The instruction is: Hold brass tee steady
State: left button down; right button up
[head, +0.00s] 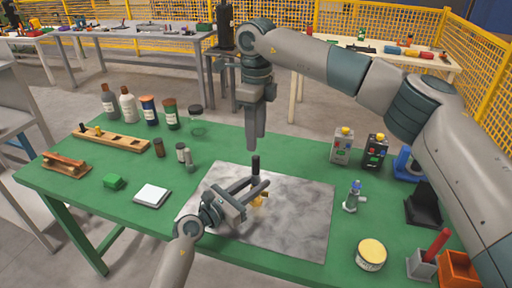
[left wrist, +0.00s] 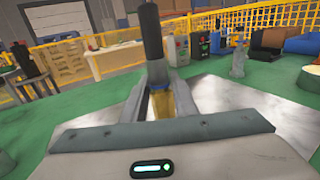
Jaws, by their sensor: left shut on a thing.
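The brass tee (head: 260,200) is a small yellow piece over the grey metal plate (head: 305,215), partly hidden by my left gripper (head: 262,185). My left gripper reaches in low from the front and is shut on it. In the left wrist view the brass (left wrist: 162,105) shows between the fingers. A black cylinder (head: 255,164) stands upright at the fingertips, also in the left wrist view (left wrist: 151,30); I cannot tell whether it joins the tee. My right gripper (head: 256,142) points down just above the black cylinder, fingers close together and apparently empty; whether they are fully shut is unclear.
On the green table, a wooden rack (head: 110,138), several bottles and a white pad (head: 152,195) stand left. A metal valve (head: 354,196), a yellow-lidded tin (head: 371,253), two bottles and an orange bin (head: 458,268) stand right. The plate's right part is clear.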

jog(key=shift+r, duration=1.2)
pick_arm(q)
jog(key=c, duration=1.3)
grip_release()
jog(key=shift+c, duration=0.2)
jog(key=v, duration=1.1)
jog(key=shift+s+a, duration=0.35)
jog(key=shift+s, duration=0.05)
jog(key=shift+r, duration=0.15)
